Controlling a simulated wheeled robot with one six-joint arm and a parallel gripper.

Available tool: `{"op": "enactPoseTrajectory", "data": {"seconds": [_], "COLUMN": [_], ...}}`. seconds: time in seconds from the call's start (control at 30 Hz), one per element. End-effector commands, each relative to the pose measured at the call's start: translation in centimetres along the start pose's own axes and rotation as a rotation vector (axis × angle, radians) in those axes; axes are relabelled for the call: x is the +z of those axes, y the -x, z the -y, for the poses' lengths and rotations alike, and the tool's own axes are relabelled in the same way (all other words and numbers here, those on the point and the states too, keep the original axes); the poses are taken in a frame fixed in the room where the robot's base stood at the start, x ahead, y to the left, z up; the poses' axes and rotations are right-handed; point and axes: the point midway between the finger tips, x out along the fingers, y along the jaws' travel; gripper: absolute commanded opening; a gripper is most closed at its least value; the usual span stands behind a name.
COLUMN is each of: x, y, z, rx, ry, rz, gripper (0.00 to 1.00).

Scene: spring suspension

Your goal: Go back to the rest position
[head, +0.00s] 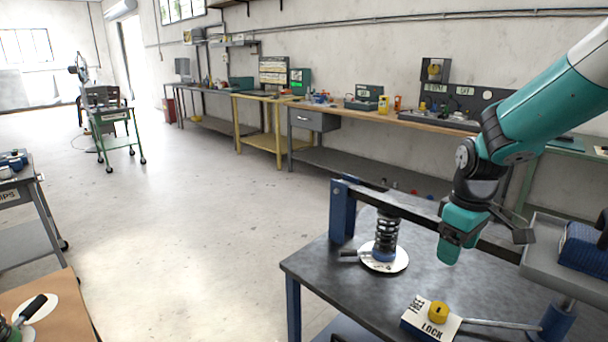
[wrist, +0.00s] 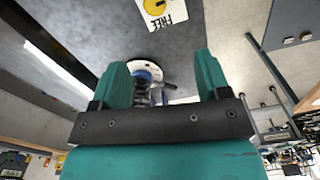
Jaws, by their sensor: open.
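My gripper (head: 449,247) hangs above the dark metal bench at the right of the head view, to the right of the spring unit and apart from it. In the wrist view my gripper (wrist: 160,85) shows two teal fingers spread wide with nothing held between them. The black coil spring (head: 386,236) stands upright on a white round plate (head: 398,262) with a blue collar at its foot. In the wrist view the spring (wrist: 141,88) shows beyond the fingers, partly behind the gripper body.
A blue post (head: 342,212) carries a dark bar (head: 410,205) over the spring, close beside my gripper. A lock box (head: 432,318) with a yellow knob (head: 438,312) sits at the bench front. A grey tray (head: 560,262) stands at right. Open floor (head: 190,220) lies left.

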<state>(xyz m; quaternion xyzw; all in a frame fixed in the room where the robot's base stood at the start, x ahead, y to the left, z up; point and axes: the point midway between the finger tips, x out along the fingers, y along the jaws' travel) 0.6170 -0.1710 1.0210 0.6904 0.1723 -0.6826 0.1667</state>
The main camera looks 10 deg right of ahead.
Motion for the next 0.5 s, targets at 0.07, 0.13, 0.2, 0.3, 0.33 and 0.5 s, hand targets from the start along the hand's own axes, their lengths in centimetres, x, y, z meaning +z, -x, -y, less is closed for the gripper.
{"op": "enactPoseTrajectory", "data": {"seconds": [0.07,0.13,0.2,0.3,0.33,0.5], "x": [-0.4,-0.5,0.0,1.9,2.6,6.9], "y": [1.4,2.9,4.5,6.4,6.8,8.2], "z": [2.8,6.7,11.4,18.0,19.7,26.9], "rx": [-0.013,-0.040,-0.078,-0.146,-0.167,-0.266], "ry": [0.017,0.035,0.054,0.081,0.089,0.122], "rz": [-0.030,-0.066,-0.105,-0.147,-0.156,-0.179], "gripper": [0.69,0.69,0.69,0.69,0.69,0.69]}}
